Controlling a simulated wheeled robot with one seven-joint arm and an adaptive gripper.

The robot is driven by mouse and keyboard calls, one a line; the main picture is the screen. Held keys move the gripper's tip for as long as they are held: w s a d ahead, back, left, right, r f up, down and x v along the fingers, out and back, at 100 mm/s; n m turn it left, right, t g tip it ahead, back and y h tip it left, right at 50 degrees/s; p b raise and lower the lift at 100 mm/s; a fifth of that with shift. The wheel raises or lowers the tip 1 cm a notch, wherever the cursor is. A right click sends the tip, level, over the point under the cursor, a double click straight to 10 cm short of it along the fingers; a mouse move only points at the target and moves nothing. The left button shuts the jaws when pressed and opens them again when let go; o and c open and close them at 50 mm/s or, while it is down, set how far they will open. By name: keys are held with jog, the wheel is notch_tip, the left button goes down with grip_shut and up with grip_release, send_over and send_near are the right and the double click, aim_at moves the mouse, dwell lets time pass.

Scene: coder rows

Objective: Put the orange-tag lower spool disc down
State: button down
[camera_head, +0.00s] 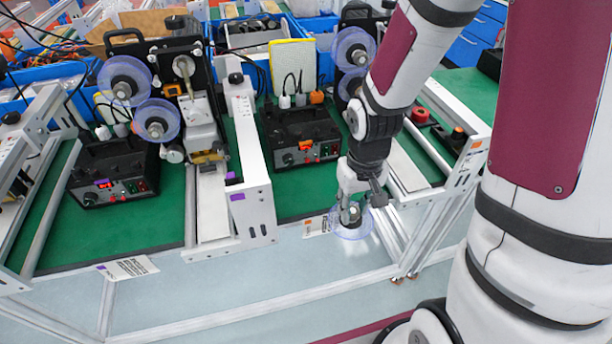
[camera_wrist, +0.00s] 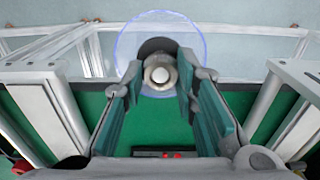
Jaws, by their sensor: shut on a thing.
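My gripper (camera_head: 352,205) points down at the front edge of the bench, shut on the hub of a clear spool disc (camera_head: 361,232) with a blue-violet rim. In the wrist view, my gripper's fingers (camera_wrist: 160,72) close around the dark hub with its pale round centre, and the disc (camera_wrist: 193,38) spreads out beyond the tips. The disc appears to hang over the pale area in front of the green mat; I cannot tell whether it touches anything. No orange tag shows on the disc itself.
Discs (camera_head: 353,46) show on the coder behind my arm, partly hidden. The left coder carries two discs (camera_head: 125,80). A black control box (camera_head: 300,135) with an orange tag stands behind my gripper. An orange-marked label (camera_head: 317,226) lies left of the held disc. Metal rails (camera_head: 425,190) flank it.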

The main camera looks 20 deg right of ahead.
jog(key=shift+s+a+r, duration=0.1)
jog(key=shift+s+r, duration=0.1)
jog(key=shift+s, duration=0.2)
jog(key=shift+w+a, duration=0.15)
jog(key=shift+w, duration=0.15)
jog(key=w, duration=0.5)
jog(key=w+a+f, duration=0.1)
jog(key=w, duration=0.4)
jog(key=w+a, duration=0.1)
jog(key=w, duration=0.4)
jog(key=shift+a+f, duration=0.2)
jog(key=shift+f, duration=0.2)
jog(key=shift+f+p, duration=0.35)
jog(key=shift+f, duration=1.3)
jog(key=c, duration=1.3)
grip_release()
jog(key=shift+f, duration=0.1)
